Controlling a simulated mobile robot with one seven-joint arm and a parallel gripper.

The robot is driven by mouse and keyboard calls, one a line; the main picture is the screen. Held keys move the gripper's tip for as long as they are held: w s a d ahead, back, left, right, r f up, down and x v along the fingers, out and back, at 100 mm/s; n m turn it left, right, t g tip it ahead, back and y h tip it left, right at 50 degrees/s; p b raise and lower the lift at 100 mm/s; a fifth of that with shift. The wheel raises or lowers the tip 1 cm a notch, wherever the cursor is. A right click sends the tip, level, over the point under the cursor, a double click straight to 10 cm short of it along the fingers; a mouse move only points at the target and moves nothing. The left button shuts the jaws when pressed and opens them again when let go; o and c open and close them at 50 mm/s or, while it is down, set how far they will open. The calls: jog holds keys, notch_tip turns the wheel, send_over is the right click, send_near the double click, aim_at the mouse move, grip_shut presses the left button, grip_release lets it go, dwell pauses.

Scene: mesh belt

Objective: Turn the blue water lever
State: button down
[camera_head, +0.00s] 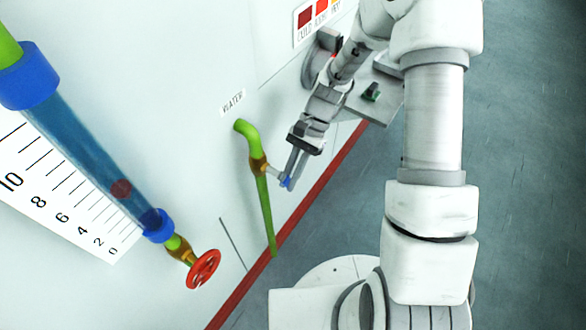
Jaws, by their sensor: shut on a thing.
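The blue water lever (286,182) is a small blue handle on a brass valve (258,166). The valve sits on a green pipe (264,205) that runs down the white wall below a "WATER" label (233,103). My gripper (288,178) is at the lever, with its fingers shut on it. The fingers cover most of the lever, so its exact angle is hard to tell.
A clear blue tube (88,148) with a scale and a red handwheel (204,269) is at the left. A panel with colored squares (320,14) is at the top. A red stripe (300,214) edges the wall. Grey floor (530,180) lies open at the right.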

jog(key=shift+s+a+f+g+y, duration=0.2)
jog(key=shift+g+y, duration=0.2)
jog(key=shift+g, duration=0.1)
jog(key=shift+s+a+f+g+y, duration=0.15)
jog(key=shift+s+g+y, duration=0.05)
jog(key=shift+g+y, duration=0.25)
jog(key=shift+s+a+f+g+y+b, duration=0.1)
jog(key=shift+s+a+g+y+b, duration=0.3)
jog(key=shift+g, duration=0.25)
jog(key=shift+d, duration=0.1)
jog(key=c, duration=0.9)
grip_release()
jog(key=v, duration=1.7)
jog(key=shift+w+d+b, duration=0.15)
jog(key=shift+d+b, duration=0.05)
jog(key=shift+b, duration=0.15)
